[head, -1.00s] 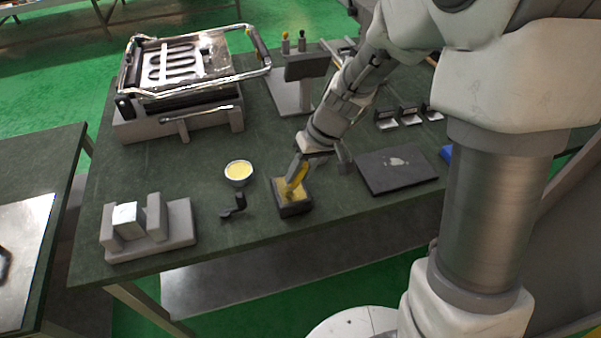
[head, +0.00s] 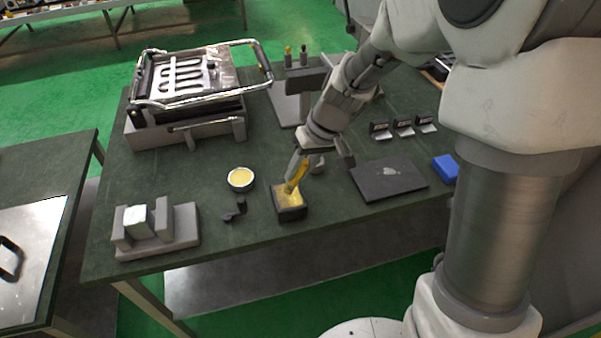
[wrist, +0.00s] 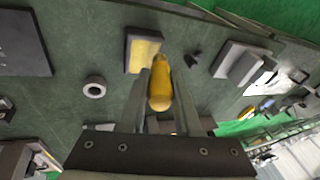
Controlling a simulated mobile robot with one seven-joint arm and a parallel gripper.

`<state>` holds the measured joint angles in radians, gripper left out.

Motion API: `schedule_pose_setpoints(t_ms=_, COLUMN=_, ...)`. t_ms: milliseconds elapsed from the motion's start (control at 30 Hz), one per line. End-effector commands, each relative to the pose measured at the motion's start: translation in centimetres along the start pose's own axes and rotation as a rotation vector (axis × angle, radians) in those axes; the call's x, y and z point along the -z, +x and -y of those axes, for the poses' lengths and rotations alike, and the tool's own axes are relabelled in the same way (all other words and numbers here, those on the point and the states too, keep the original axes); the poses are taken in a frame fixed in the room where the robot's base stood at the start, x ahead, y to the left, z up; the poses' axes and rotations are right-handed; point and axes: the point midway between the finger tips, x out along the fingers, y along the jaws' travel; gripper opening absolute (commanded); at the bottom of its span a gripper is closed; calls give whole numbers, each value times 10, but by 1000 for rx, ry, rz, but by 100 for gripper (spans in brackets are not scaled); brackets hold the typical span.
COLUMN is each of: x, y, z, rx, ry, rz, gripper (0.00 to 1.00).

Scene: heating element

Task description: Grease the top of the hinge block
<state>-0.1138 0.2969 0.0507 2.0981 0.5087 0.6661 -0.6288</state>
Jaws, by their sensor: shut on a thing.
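My gripper (head: 305,160) is shut on a yellow-handled tool (head: 297,178), which also shows between the fingers in the wrist view (wrist: 160,88). The tool points down at a small black box with a yellow inside (head: 290,208); I cannot tell whether its tip touches. The box also shows in the wrist view (wrist: 130,50). A small round dish of yellow stuff (head: 240,179) stands to its left. At the front left, a pale block (head: 137,220), perhaps the hinge block, sits between the uprights of a grey fixture (head: 182,239).
A small black bracket (head: 235,210) lies between fixture and box. A dark plate (head: 385,182) and a blue block (head: 445,168) are at right. A heating-element machine (head: 190,90) stands at the back left. A grey ring-shaped part (wrist: 94,87) lies near the box.

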Motion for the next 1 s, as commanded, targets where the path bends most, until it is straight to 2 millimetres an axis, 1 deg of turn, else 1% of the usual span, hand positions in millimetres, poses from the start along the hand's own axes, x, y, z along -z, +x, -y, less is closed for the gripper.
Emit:
schedule_pose_setpoints(t_ms=33, x=3, y=-8, z=2, rx=0, ry=0, rz=-1, gripper=0)
schedule_pose_setpoints(t_ms=200, x=7, y=-16, z=5, rx=0, ry=0, rz=-1, gripper=0)
schedule_pose_setpoints(t_ms=1000, x=7, y=-16, z=5, rx=0, ry=1, rz=-1, gripper=0)
